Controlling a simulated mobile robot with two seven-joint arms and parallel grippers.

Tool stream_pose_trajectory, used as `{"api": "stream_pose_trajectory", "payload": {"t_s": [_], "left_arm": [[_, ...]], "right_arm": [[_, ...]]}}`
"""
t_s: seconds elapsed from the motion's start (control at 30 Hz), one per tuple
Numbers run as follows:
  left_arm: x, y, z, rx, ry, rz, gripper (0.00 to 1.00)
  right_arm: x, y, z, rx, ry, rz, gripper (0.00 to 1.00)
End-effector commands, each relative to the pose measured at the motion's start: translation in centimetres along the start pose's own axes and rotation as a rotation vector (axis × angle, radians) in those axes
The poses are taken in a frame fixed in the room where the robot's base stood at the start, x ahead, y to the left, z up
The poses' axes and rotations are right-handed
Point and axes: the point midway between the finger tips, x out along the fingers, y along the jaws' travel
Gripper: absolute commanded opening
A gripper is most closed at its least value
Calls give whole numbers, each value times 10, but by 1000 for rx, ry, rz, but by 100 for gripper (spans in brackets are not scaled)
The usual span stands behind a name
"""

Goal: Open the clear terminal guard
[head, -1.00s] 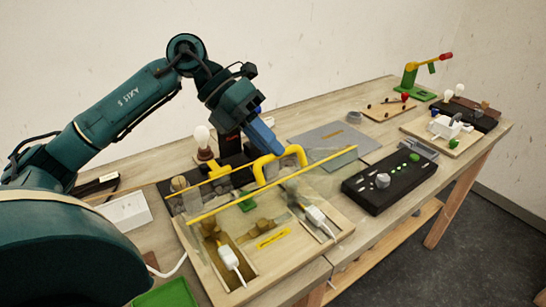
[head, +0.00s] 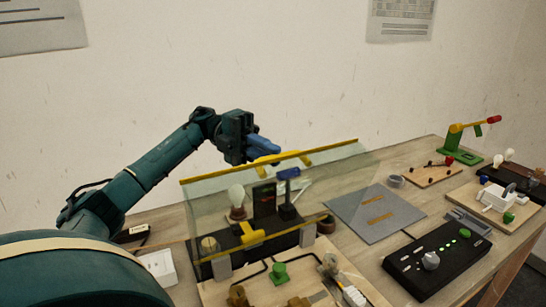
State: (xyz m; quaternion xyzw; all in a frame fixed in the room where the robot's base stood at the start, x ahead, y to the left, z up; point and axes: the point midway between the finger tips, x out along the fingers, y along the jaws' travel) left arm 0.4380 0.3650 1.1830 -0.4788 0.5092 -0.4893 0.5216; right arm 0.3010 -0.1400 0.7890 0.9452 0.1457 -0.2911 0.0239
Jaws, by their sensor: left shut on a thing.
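The clear terminal guard (head: 345,168) is a see-through panel with a yellow strip along its top edge. It stands raised, roughly upright, at the back of the wiring board (head: 212,292). My left gripper (head: 264,148), with blue fingers, is at the guard's top edge, shut on its yellow handle (head: 302,158). The fingers partly hide the handle. A yellow bracket (head: 250,235) shows near the guard's lower edge. On the uncovered board are a green block (head: 279,273) and brass-coloured terminals (head: 238,296). My right gripper is out of view.
Behind the guard show a bulb (head: 236,195) and a dark block. To the right are a grey mat (head: 365,232), a black control box (head: 425,264) and a green stand with a yellow lever (head: 455,140). The mat area is clear of tall things.

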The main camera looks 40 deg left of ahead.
Motion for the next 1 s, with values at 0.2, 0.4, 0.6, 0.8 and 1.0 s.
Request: {"api": "stream_pose_trajectory", "payload": {"t_s": [0.2,0.4,0.6,0.8,1.0], "left_arm": [[-6,0,3,-15,0,-39,0],[-8,1,3,-18,0,-46,0],[-7,1,3,-18,1,-45,0],[-7,1,3,-18,1,-44,26],[-7,1,3,-18,1,-43,34]], "right_arm": [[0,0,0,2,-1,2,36],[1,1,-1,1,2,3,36],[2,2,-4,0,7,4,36],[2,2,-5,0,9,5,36],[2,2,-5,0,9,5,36]]}}
